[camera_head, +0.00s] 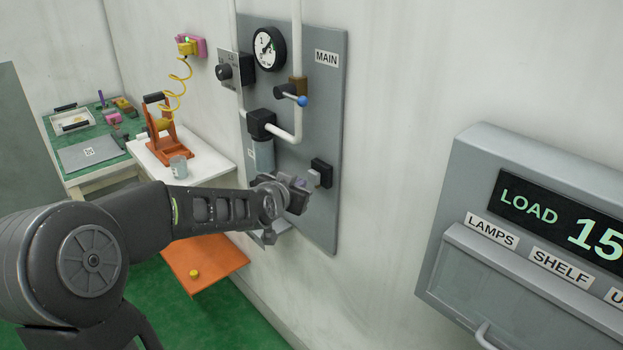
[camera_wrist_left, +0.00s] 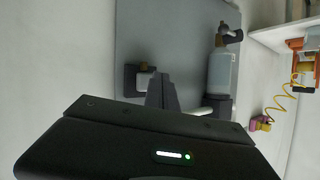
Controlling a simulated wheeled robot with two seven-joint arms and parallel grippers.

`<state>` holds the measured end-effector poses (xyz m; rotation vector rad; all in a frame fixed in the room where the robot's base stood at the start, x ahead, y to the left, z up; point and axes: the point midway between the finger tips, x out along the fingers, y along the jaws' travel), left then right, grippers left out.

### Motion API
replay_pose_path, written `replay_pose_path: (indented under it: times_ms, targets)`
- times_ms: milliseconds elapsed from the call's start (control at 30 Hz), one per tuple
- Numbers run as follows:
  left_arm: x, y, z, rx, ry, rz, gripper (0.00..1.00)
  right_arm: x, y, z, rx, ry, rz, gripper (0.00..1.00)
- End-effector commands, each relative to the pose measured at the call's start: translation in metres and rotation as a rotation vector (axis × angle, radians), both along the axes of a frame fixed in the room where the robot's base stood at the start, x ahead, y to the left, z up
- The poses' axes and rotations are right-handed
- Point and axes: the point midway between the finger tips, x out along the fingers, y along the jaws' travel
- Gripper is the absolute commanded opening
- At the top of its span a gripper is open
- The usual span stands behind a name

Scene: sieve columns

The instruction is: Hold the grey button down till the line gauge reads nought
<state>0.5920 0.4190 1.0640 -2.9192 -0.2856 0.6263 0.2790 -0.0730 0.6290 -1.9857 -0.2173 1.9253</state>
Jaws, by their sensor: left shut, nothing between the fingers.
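The grey button (camera_head: 314,178) sticks out of a black box (camera_head: 322,170) low on the grey wall panel (camera_head: 325,120). The line gauge (camera_head: 268,48) is a round white dial with a black rim at the panel's top; its needle is too small to read surely. My left gripper (camera_head: 304,187) is shut and empty, its fingertips right by the button. In the left wrist view the shut fingers (camera_wrist_left: 162,88) are beside the black box (camera_wrist_left: 131,82) and its pale button (camera_wrist_left: 147,69); I cannot tell whether they touch. My right gripper is out of view.
A blue-tipped valve lever (camera_head: 302,100), white pipes and a clear-grey cylinder (camera_head: 263,155) are on the panel. An orange shelf (camera_head: 215,262) is below my arm. A grey LOAD display box (camera_head: 470,190) juts from the wall at right. Bare wall lies between.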

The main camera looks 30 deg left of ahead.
Motion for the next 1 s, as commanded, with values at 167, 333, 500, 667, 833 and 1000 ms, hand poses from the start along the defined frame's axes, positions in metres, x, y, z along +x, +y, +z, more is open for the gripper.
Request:
replay_pose_path:
  times_ms: [167, 333, 500, 667, 833, 1000]
  targets:
    - [0.0, 0.0, 0.0, 0.0, 0.0, 0.0, 0.0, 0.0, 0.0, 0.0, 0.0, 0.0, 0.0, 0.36]
    - [0.0, 0.0, 0.0, 0.0, 0.0, 0.0, 0.0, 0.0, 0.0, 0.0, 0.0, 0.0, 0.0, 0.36]
    - [0.0, 0.0, 0.0, 0.0, 0.0, 0.0, 0.0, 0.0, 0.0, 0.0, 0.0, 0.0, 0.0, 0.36]
    - [0.0, 0.0, 0.0, 0.0, 0.0, 0.0, 0.0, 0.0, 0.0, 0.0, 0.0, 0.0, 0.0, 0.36]
    - [0.001, -0.0005, 0.0007, 0.0, 0.0, -0.001, 0.0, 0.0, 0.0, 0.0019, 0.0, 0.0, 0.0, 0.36]
    - [0.0053, -0.0019, 0.0022, -0.001, 0.001, 0.0, 0.0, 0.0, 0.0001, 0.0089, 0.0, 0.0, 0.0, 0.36]
